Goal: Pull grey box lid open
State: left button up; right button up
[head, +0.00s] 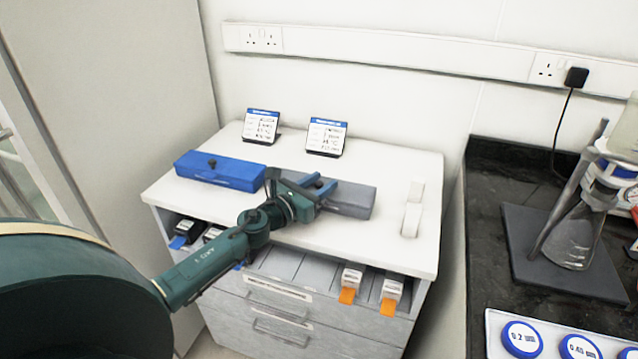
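The grey box (352,203) lies on the white top of the drawer cabinet, with its lid looking closed. My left gripper (318,184) reaches in from the left and is over the left part of the grey lid. Its two blue-tipped fingers lie close together above the lid. The gripper and wrist hide the left end of the box and any knob there, so I cannot tell whether the fingers hold anything. My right gripper is not in view.
A blue box (220,170) with a dark knob stands left of the grey box. Two label stands (262,126) (326,137) are behind. A white holder (412,209) stands right. The open drawer (290,265) below holds cartons. A black bench (490,190) with glassware is at right.

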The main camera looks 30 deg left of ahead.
pick_arm(q)
jog(key=shift+c, duration=0.3)
grip_shut()
jog(key=shift+r, duration=0.1)
